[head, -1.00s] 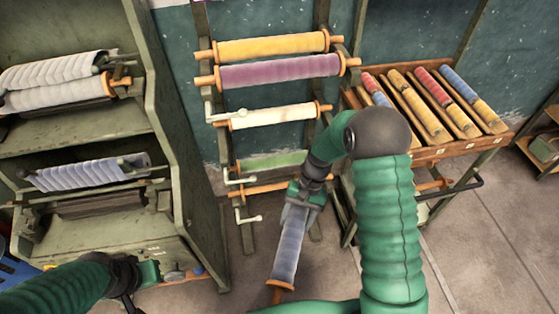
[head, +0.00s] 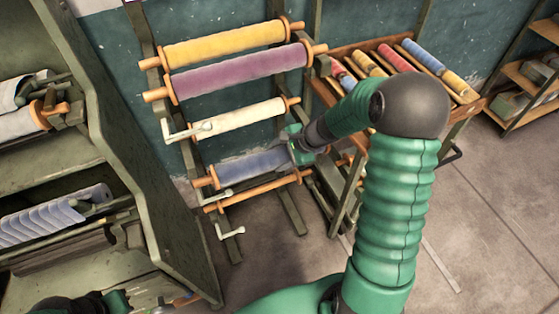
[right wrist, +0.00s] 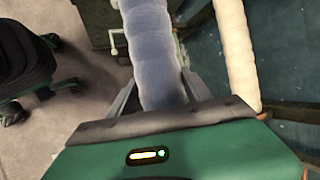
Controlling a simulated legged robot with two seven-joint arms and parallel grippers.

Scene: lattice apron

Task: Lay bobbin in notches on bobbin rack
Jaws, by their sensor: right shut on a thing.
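My right gripper (head: 292,146) is shut on a blue-grey bobbin (head: 250,165), near its right end. The bobbin lies across the front of the bobbin rack (head: 143,38) at a lower level, below the cream bobbin (head: 240,116). Its orange left end is close to the rack's left upright; I cannot tell whether it touches a notch. The gripper hides the right end. The right wrist view shows the bobbin (right wrist: 152,45) between the fingers. My left gripper (head: 108,303) is at the bottom left edge, partly cut off, its jaws unclear.
Yellow (head: 225,44) and purple (head: 240,71) bobbins fill the upper levels. An orange rod (head: 252,190) is just below the held bobbin. A green cabinet (head: 150,220) stands left; a tray table of coloured spools (head: 392,58) stands right of the rack.

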